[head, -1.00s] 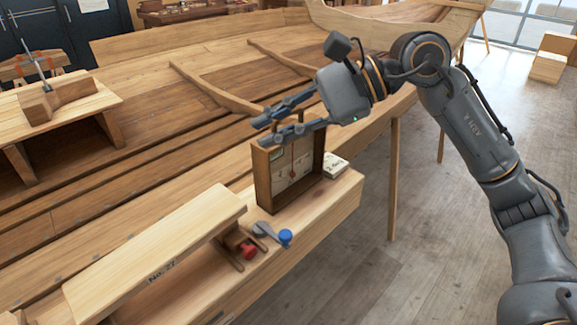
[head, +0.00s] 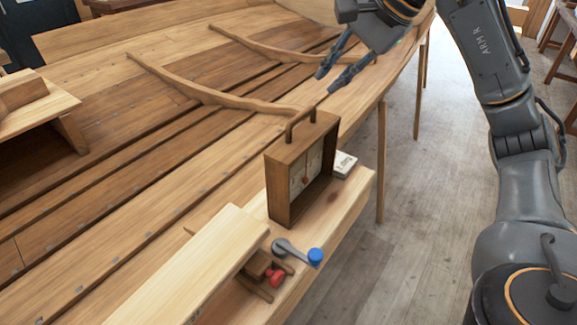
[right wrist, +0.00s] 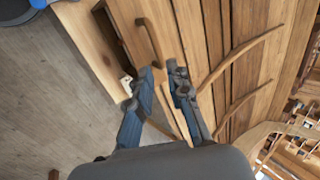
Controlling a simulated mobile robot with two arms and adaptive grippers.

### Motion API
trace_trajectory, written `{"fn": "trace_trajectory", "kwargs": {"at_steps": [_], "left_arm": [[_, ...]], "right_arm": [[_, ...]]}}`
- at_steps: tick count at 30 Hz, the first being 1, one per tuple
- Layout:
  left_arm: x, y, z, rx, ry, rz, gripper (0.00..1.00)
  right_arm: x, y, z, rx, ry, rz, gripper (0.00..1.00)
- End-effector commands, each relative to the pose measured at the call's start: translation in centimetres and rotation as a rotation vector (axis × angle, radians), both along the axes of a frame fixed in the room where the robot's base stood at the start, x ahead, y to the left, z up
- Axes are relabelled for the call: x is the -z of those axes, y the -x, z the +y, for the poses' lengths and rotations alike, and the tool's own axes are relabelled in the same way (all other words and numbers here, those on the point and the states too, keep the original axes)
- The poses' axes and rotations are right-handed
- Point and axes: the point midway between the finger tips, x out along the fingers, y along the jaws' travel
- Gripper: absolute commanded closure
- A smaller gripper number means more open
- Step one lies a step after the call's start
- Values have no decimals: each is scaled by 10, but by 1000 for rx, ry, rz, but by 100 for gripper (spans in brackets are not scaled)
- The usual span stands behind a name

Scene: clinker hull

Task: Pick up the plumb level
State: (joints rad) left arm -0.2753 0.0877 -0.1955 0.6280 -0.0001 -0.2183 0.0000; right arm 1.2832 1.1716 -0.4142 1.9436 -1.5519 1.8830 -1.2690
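The plumb level (head: 281,178) is an upright, open-fronted wooden box with a pale dial face inside and an arched handle on top. It stands on the pale plank beside the hull. My right gripper (head: 327,82) is open and empty, above and beyond the handle and apart from it. In the right wrist view, the level's handle (right wrist: 150,42) shows just past the open fingertips (right wrist: 160,72), with part of the dark box beside it. My left gripper is not in view.
A small pale block with writing (head: 344,164) lies behind the level. In front are a grey tool with a blue end (head: 298,252), a red-ended tool (head: 273,277) and a raised board (head: 205,265). Curved ribs (head: 190,90) cross the hull.

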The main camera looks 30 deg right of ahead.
Motion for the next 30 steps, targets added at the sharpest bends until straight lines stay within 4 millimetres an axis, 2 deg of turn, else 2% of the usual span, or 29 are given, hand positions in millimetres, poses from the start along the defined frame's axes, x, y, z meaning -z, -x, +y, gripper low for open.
{"fn": "trace_trajectory", "kwargs": {"at_steps": [6, 11, 17, 22, 25, 30], "left_arm": [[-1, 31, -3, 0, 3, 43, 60], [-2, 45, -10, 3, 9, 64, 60], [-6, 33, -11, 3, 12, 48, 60], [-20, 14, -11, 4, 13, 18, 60], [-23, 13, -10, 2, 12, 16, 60], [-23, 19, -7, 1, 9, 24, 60]], "right_arm": [[39, -22, 10, -2, 0, 7, 82], [56, -34, 14, -2, -1, 4, 82], [67, -40, 17, -2, -1, 4, 82], [88, -51, 22, -2, 0, 8, 82], [99, -59, 25, -3, -2, 5, 82], [107, -63, 26, -1, -1, 2, 82]]}}
